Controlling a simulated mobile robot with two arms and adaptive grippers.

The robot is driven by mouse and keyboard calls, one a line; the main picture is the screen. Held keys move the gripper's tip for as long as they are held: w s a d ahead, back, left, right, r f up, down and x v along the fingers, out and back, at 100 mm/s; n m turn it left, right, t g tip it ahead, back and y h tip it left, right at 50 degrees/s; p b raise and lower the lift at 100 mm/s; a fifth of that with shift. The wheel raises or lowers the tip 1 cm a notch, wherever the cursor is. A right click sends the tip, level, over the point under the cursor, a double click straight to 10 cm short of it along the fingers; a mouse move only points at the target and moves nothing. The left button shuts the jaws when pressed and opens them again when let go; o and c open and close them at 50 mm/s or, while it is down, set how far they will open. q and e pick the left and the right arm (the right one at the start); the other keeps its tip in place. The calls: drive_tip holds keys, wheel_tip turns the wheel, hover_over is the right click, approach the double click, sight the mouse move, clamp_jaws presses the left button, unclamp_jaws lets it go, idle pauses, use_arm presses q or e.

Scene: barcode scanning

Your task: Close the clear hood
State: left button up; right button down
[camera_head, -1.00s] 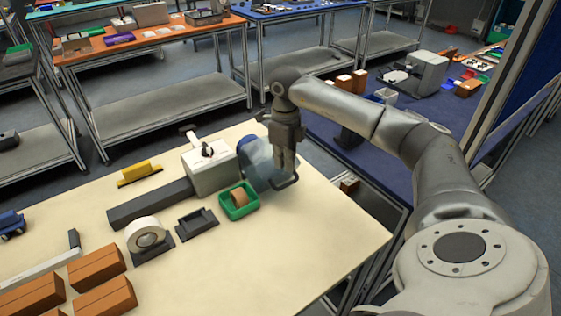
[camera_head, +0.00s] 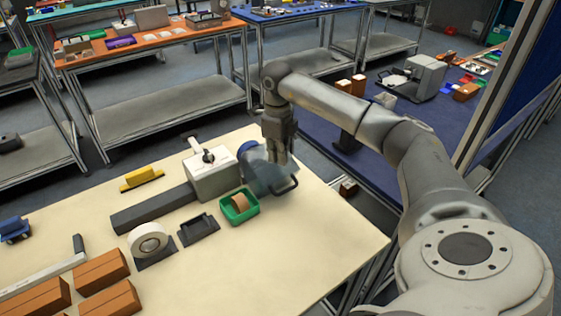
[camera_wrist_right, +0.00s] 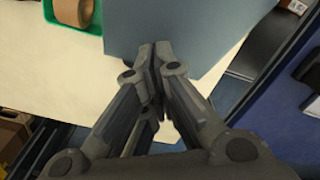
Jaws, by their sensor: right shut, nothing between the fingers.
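The clear hood (camera_head: 262,178) is a bluish see-through cover with a dark handle (camera_head: 289,188), at the right end of the white machine (camera_head: 210,177) on the cream table. It stands out from the machine toward the right, tilted. My right gripper (camera_head: 281,160) points down over the hood's upper part, behind the handle in the picture, with its fingers together and empty. In the right wrist view the closed fingertips (camera_wrist_right: 157,48) lie in front of a blue-grey panel (camera_wrist_right: 200,25), which looks like the hood. I cannot tell whether they touch it. My left gripper is not in view.
A green bin (camera_head: 240,217) with a tan roll stands just in front of the machine. A white tape roll (camera_head: 148,240), a dark tray (camera_head: 198,230) and brown boxes (camera_head: 102,267) lie to the left. The table's right front area is clear.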

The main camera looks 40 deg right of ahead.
drive_tip(key=shift+w+d+r+p, duration=0.15)
drive_tip(key=shift+w+r+p, duration=0.6)
drive_tip(key=shift+w+r, duration=0.45)
drive_tip(key=shift+w+d+r+p, duration=0.1)
drive_tip(key=shift+w+r+p, duration=0.15)
drive_tip(key=shift+w, duration=0.45)
drive_tip(key=shift+w+d+r+p, duration=0.15)
drive_tip(key=shift+w+p, duration=0.1)
drive_tip(key=shift+w, duration=0.45)
drive_tip(key=shift+w+r, duration=0.15)
drive_tip(key=shift+w, duration=0.7)
drive_tip(key=shift+w+r, duration=0.15)
drive_tip(key=shift+w, duration=0.7)
drive_tip(key=w+b, duration=0.2)
drive_tip(key=w, duration=0.1)
drive_tip(key=w+f+b, duration=0.1)
drive_tip(key=shift+w+d+b, duration=0.15)
drive_tip(key=shift+d+b, duration=0.15)
drive_tip(key=shift+b, duration=0.1)
drive_tip(key=shift+r, duration=0.1)
wheel_tip(320, 180, up, 5)
drive_tip(key=p, duration=0.5)
